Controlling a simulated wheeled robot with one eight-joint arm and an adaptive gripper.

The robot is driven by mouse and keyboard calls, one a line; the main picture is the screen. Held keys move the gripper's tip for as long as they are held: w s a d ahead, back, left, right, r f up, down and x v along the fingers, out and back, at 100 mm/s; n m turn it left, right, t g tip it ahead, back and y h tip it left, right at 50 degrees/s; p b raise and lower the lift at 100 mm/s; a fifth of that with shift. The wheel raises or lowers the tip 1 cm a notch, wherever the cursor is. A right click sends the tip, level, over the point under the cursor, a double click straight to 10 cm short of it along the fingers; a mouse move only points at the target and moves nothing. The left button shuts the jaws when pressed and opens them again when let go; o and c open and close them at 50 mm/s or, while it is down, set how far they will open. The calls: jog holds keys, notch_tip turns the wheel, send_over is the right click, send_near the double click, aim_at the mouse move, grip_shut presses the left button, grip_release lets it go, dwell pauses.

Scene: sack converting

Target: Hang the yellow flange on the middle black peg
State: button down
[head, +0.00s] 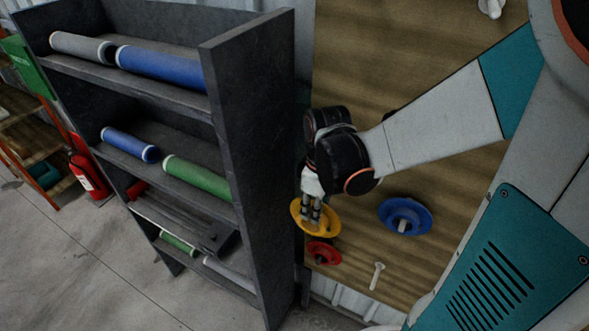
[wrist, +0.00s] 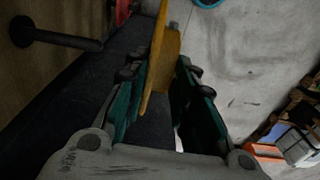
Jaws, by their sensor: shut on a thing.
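The yellow flange (head: 298,213) is a round disc with a hub, held in front of the wooden board. My gripper (head: 312,212) is shut on it. In the wrist view the yellow flange (wrist: 164,62) shows edge-on between the two fingers (wrist: 160,85). A dark peg (wrist: 65,40) sticks out of the board to the left of the flange in the wrist view, bare and apart from it. I cannot tell whether it is the middle peg. In the head view my arm hides part of the board.
A red flange (head: 323,253) hangs on the board below the yellow one, and a blue flange (head: 405,217) hangs to its right. A bare pale peg (head: 377,275) sticks out lower down. A dark shelf rack (head: 255,150) with coloured rolls stands close at the left.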

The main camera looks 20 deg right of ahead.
jog(key=shift+w+d, duration=0.1)
jog(key=shift+w, duration=0.05)
jog(key=shift+w+d+f, duration=0.1)
jog(key=shift+w+d, duration=1.05)
jog(key=shift+d, duration=0.35)
jog(key=shift+w+d+f, duration=0.1)
jog(key=shift+w+d, duration=1.05)
jog(key=shift+d, duration=0.3)
jog(key=shift+w+d+f, duration=0.1)
jog(key=shift+w+d, duration=1.05)
jog(key=shift+d, duration=0.35)
jog(key=shift+w+d+f+b, duration=0.35)
jog(key=shift+d+f+b, duration=0.15)
jog(key=shift+b, duration=0.25)
jog(key=c, duration=1.2)
grip_release()
jog(key=shift+c, duration=0.2)
